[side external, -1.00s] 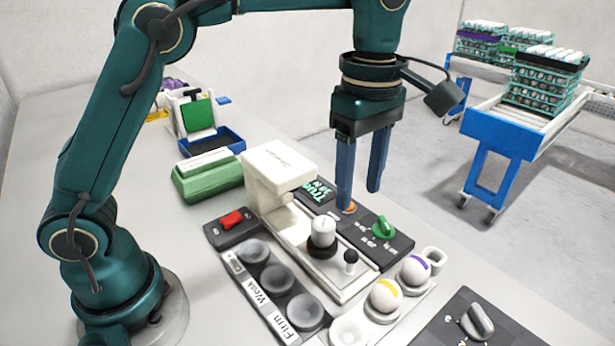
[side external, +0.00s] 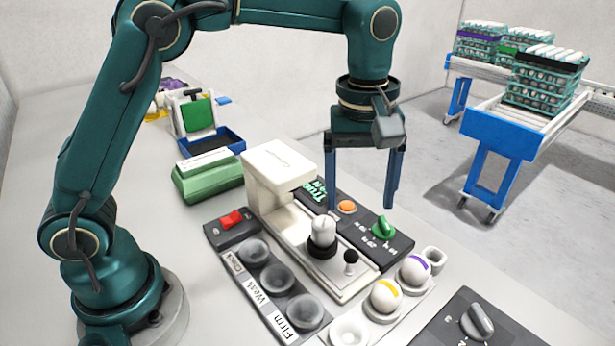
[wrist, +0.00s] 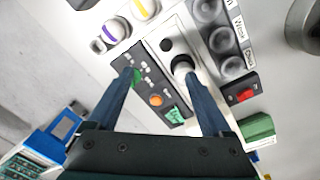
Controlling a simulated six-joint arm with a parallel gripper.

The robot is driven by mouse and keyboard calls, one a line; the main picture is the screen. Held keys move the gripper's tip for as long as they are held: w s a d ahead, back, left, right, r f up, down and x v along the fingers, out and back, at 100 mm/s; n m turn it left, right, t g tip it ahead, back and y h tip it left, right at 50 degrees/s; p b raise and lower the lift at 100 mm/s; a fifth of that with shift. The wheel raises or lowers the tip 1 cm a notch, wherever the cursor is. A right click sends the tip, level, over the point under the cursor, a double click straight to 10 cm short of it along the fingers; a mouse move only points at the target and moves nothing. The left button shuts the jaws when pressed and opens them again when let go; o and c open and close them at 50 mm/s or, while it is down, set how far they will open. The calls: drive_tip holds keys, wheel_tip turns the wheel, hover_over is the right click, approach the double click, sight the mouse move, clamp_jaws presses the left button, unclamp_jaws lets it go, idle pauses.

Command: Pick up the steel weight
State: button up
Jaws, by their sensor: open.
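A pale metallic cylinder, which looks like the steel weight (side external: 323,231), stands upright on a round black base on the cream testing device (side external: 284,172). It also shows in the wrist view (wrist: 182,65), just beyond the tip of the right-hand finger. My gripper (side external: 360,208) is open and empty, its two blue fingers pointing down above the device and its control panel. In the wrist view the fingertips (wrist: 159,76) are wide apart, with the panel between them. The weight is not between the fingers.
A black panel (side external: 399,243) has an orange button (side external: 347,207) and green knob (side external: 384,228). A small black-topped peg (side external: 350,257) stands near the weight. Marked eggs (side external: 386,295) and dark cups (side external: 277,279) sit in front. A green box (side external: 207,180) is behind left.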

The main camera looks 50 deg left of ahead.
sight(324, 222)
drive_tip(key=a+f+m, duration=0.1)
drive_tip(key=m, duration=0.1)
drive_tip(key=a+f+m, duration=0.2)
drive_tip(key=s+a+f+m, duration=0.1)
drive_tip(key=a+f+m, duration=0.1)
drive_tip(key=shift+s+g, duration=0.1)
drive_tip(key=shift+g, duration=0.2)
drive_tip(key=shift+s+a+f, duration=0.1)
drive_tip(key=shift+a+f, duration=0.1)
drive_tip(key=shift+a, duration=0.15)
drive_tip(key=shift+f, duration=2.4)
drive_tip(key=shift+c, duration=0.3)
